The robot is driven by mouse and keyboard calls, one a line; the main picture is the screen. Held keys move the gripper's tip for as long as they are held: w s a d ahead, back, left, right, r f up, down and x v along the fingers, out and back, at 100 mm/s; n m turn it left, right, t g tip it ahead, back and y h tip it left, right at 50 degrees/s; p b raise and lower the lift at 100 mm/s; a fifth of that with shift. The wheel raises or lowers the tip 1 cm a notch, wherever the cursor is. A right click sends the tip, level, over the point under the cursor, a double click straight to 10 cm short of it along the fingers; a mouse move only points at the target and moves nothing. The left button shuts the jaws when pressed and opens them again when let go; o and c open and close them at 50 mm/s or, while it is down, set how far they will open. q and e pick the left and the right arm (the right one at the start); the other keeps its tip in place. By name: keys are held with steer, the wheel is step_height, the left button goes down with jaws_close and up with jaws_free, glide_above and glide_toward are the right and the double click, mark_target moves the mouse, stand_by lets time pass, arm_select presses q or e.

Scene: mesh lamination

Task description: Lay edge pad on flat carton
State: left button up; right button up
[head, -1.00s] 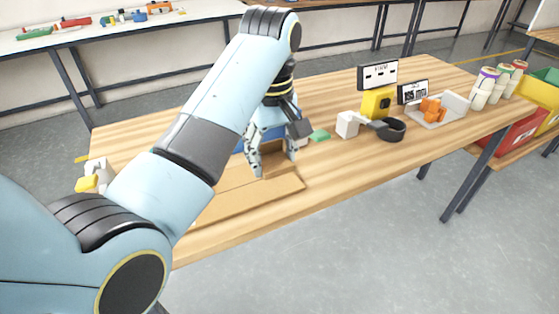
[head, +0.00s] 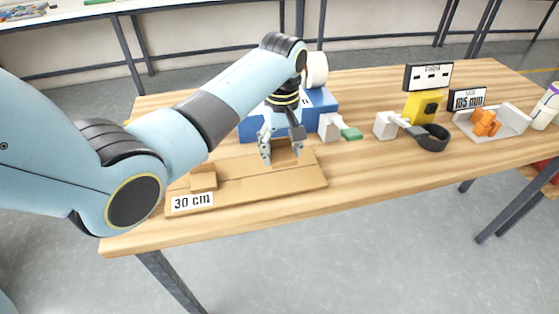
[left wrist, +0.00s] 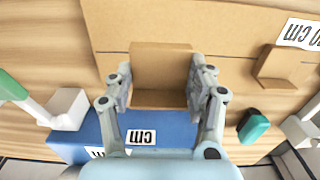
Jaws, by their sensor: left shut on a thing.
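The flat carton (head: 245,184) is a brown cardboard sheet lying near the front edge of the table, with a "30 cm" label at its left end. It also shows in the left wrist view (left wrist: 215,25). My left gripper (head: 282,154) is shut on a folded cardboard edge pad (left wrist: 162,70), with a finger on each side of it. The held pad overlaps the carton's far edge in the left wrist view; I cannot tell whether they touch. Another edge pad (head: 204,181) sits at the carton's left end. My right gripper is not in view.
A blue dispenser (head: 318,104) with a white roll (head: 317,69) stands behind the gripper. A green-tipped white tool (head: 350,133), a yellow device (head: 423,107) and a tray with orange parts (head: 508,126) are to the right. Front table beyond the carton's right end is clear.

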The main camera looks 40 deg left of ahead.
mark_target(279, 170)
arm_select(q)
steer(key=shift+w+a+f, duration=0.3)
steer(key=shift+a+f, duration=0.2)
steer(key=shift+a, duration=0.05)
steer(key=shift+f, duration=1.9)
steer(key=o, duration=1)
steer(key=shift+f, duration=0.1)
steer(key=shift+r, duration=0.2)
step_height(279, 170, up, 12)
steer(key=shift+f, duration=0.1)
